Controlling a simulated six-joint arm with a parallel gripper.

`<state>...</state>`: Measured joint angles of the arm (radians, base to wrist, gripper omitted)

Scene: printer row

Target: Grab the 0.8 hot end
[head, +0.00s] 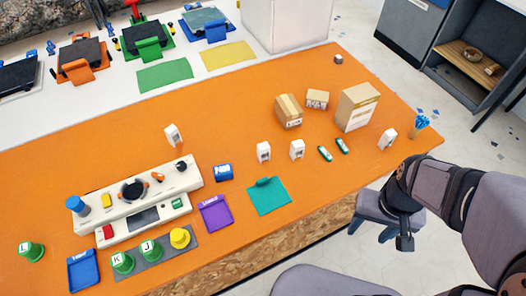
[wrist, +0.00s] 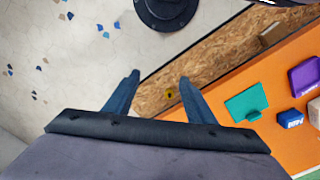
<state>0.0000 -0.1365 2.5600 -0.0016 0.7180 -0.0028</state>
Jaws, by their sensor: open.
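Several small white blocks with dark markings stand on the orange table: one at the left (head: 172,135), two in the middle (head: 264,152) (head: 297,149) and one at the right (head: 388,138). Their markings are too small to read, so I cannot tell which thing is the 0.8 hot end. My gripper (head: 388,234) is beyond the table's front right edge, over the floor. In the wrist view my gripper (wrist: 158,85) has its two blue fingers apart with nothing between them. None of the white blocks shows in the wrist view.
Cardboard boxes (head: 357,107) stand at the back right of the orange table (head: 225,115).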

